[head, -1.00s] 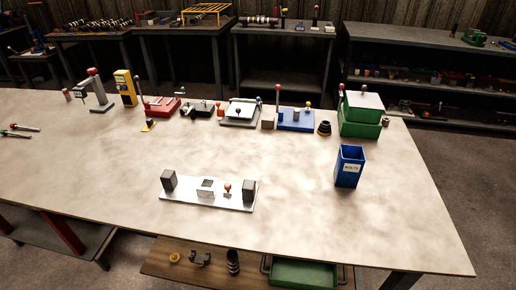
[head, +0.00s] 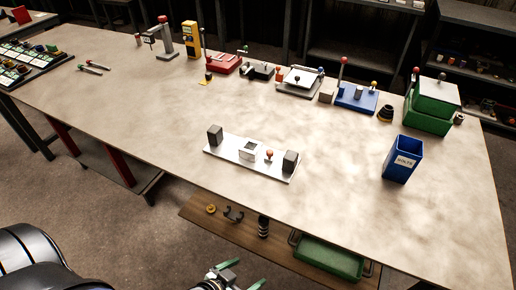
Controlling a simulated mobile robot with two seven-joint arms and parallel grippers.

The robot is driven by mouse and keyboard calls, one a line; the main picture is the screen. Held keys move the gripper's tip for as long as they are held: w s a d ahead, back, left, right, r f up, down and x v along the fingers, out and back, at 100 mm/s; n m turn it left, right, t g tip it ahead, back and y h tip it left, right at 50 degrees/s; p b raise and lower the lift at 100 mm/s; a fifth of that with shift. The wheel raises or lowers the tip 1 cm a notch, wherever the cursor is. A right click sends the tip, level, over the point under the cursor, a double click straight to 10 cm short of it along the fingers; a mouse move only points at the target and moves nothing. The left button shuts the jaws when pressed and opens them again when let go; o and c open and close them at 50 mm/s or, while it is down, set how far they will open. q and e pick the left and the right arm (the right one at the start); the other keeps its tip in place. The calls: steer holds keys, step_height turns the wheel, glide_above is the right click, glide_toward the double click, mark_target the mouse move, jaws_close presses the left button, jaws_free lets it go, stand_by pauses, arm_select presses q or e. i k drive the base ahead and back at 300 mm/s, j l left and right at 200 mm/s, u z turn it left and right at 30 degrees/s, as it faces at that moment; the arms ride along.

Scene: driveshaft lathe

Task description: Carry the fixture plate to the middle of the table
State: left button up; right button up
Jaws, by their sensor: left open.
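The fixture plate (head: 226,146) is a flat light-metal plate near the table's front edge. It carries two dark blocks at its ends, a small white block with a dark top and a small orange-topped knob between them. My left gripper (head: 240,275) shows at the bottom edge of the head view, with green-tipped fingers spread apart and empty. It is below and in front of the table, well apart from the plate. The table (head: 330,135) has a pale, mottled top. My right gripper does not show.
A blue bolts bin (head: 403,160) stands right of the plate. A green box (head: 431,105), blue fixture (head: 356,97), red fixture (head: 224,64) and other devices line the back edge. A lower shelf (head: 205,222) holds a green tray (head: 328,258). The middle tabletop is clear.

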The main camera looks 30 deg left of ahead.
mark_target(79, 96)
steer(key=k+j, duration=0.1)
steer(key=j, duration=0.25)
steer(key=k+j+z, duration=0.1)
steer(key=j, duration=0.25)
steer(key=k+j, duration=0.15)
steer(key=j, duration=0.2)
steer(key=k+j+z, duration=0.1)
steer(key=j, duration=0.25)
